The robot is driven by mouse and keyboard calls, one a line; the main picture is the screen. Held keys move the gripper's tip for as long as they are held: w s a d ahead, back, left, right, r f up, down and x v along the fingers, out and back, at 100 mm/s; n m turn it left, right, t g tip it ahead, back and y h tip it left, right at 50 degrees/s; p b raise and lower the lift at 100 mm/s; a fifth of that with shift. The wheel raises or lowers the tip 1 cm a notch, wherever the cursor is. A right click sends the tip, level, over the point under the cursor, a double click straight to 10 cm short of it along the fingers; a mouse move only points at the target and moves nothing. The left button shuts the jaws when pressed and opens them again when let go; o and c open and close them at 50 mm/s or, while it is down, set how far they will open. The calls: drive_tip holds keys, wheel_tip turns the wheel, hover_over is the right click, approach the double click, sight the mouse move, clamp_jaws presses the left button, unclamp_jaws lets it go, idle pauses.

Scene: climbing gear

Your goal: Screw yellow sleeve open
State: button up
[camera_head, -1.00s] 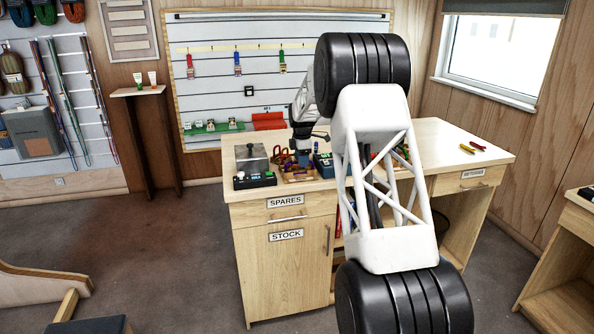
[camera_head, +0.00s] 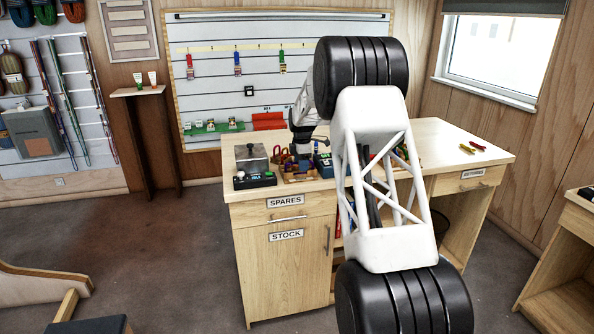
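I cannot make out a yellow sleeve in this view; it may be too small or hidden behind my arm. My gripper (camera_head: 302,134) is a small dark shape at the far end of my arm, above the back left part of the workbench (camera_head: 440,148). Its fingers cannot be told apart, so I cannot see whether it is open, shut or holding anything. Red, blue and green hanging pieces of gear (camera_head: 237,64) are on the wall board (camera_head: 340,25) behind the bench.
A grey metal box (camera_head: 250,158) and a dark device (camera_head: 255,180) stand at the bench's left end. Small tools and trays (camera_head: 300,172) crowd beside them. My arm covers the bench's middle.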

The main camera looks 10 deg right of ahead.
drive_tip(key=shift+f, duration=0.5)
drive_tip(key=shift+w, duration=0.75)
drive_tip(key=shift+r, duration=0.1)
idle(0.3)
drive_tip(key=shift+a+r, duration=0.1)
drive_tip(key=shift+r, duration=1.2)
drive_tip(key=shift+s, duration=0.75)
